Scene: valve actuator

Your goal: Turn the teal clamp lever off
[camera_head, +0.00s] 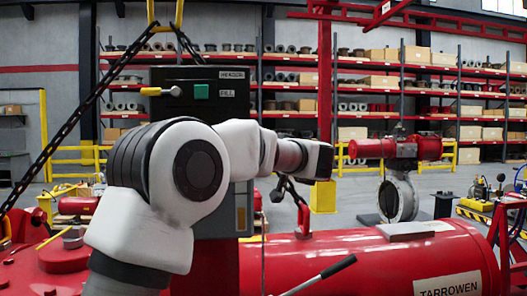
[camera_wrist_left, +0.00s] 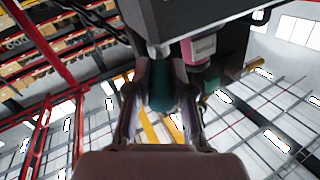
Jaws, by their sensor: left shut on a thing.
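In the left wrist view, my left gripper (camera_wrist_left: 160,100) is shut with a teal part between its two fingers; it appears to be the teal clamp lever (camera_wrist_left: 160,88). The fingers lie on either side of it. In the head view, my left arm reaches across in front of the dark cabinet (camera_head: 215,215). The lever does not show in the head view, and my left fingertips cannot be made out there. My right gripper is in neither view.
The cabinet bears a green square (camera_head: 201,91) and a yellow-handled lever (camera_head: 160,91). A red tank (camera_head: 400,262) lies at the lower right, with a black-gripped lever (camera_head: 332,270) before it. A chain (camera_head: 68,125) hangs at the left. Shelves stand far behind.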

